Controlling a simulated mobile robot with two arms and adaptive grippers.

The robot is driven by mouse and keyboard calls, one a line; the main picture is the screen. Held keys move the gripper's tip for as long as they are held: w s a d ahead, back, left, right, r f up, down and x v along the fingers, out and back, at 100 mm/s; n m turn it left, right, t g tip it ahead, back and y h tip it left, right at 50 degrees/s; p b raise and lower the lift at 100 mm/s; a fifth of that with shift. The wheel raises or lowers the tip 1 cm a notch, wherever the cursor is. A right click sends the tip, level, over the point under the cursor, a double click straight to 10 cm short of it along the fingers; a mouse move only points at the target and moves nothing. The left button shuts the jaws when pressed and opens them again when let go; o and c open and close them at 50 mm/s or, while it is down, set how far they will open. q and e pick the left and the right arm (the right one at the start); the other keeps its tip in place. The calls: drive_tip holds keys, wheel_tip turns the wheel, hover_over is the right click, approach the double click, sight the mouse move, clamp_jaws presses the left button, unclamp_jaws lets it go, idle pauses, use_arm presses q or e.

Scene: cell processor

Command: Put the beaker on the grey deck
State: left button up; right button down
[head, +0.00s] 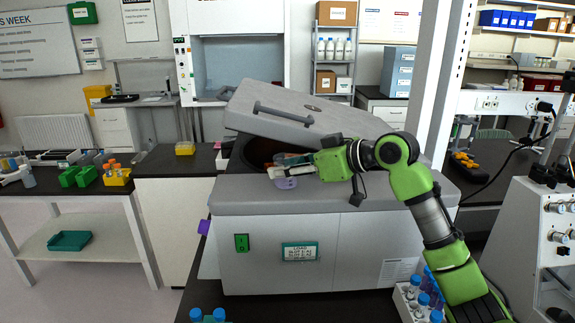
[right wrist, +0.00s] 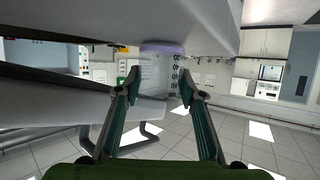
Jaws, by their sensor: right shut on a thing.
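The beaker is clear, with a pale purple patch (head: 287,183) showing in the head view, just below my right gripper (head: 277,172). In the right wrist view the beaker (right wrist: 160,72) stands between the two fingertips (right wrist: 158,88), with marks along its side and purple at its top edge in the picture. My right gripper is shut on it. The grey deck (head: 340,198) is the top of the big grey-white machine, and the beaker is over its front left part. I cannot tell whether the beaker touches the deck. My left gripper is not in view.
The machine's tilted lid (head: 300,110) rises behind my gripper over a dark round opening (head: 262,150). A rack of blue-capped tubes (head: 420,295) stands at the front right, near my arm. A white post (head: 436,85) stands behind the arm.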

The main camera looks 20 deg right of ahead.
drive_tip(key=shift+a+f, duration=0.1)
drive_tip(key=shift+f, duration=0.05)
drive_tip(key=c, duration=1.4)
unclamp_jaws()
drive_tip(key=shift+o, duration=0.2)
drive_tip(key=shift+r, duration=0.2)
drive_tip(key=shift+s+d, duration=0.25)
drive_tip(key=shift+d, duration=0.05)
drive_tip(key=b+v, duration=0.3)
drive_tip(key=v, duration=0.8)
drive_tip(key=shift+r+b, duration=0.2)
drive_tip(key=shift+b, duration=0.15)
